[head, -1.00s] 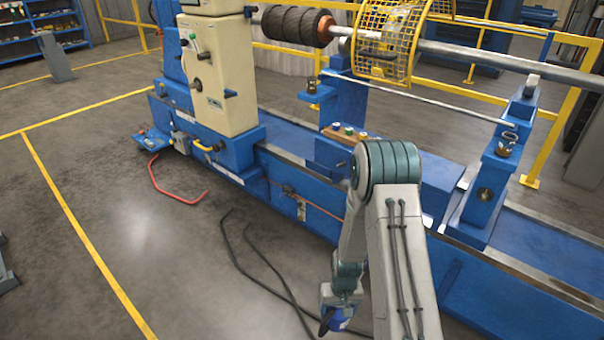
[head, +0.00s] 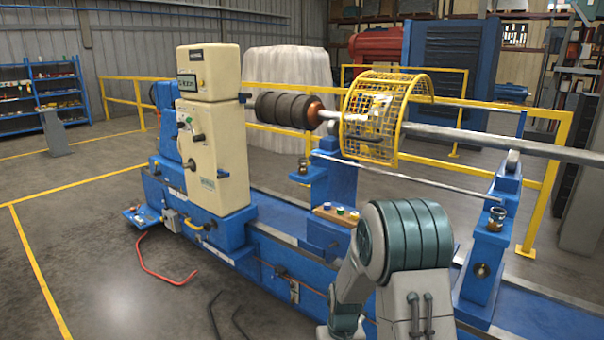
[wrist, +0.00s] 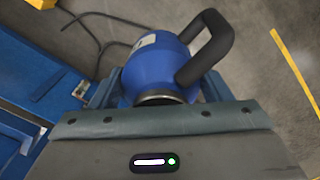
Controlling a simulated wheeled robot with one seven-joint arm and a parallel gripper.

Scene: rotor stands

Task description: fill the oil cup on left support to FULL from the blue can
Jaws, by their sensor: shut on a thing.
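The left support (head: 335,185) is a blue stand under the shaft beside the dark rotor. Its oil cup (head: 303,167) is a small brassy cup on its left bracket; its oil level is too small to read. My gripper (wrist: 160,92) is shut on the blue can (wrist: 158,60), which has a black handle and a pale label. The can shows in the wrist view only, over the floor beside the blue machine bed. My gripper is below the edge of the head view, well apart from the oil cup.
The right support (head: 490,250) carries a similar cup (head: 496,218). A yellow mesh guard (head: 375,115) surrounds part of the shaft. A red hose (head: 165,268) and dark cables lie on the floor. Floor at left is open.

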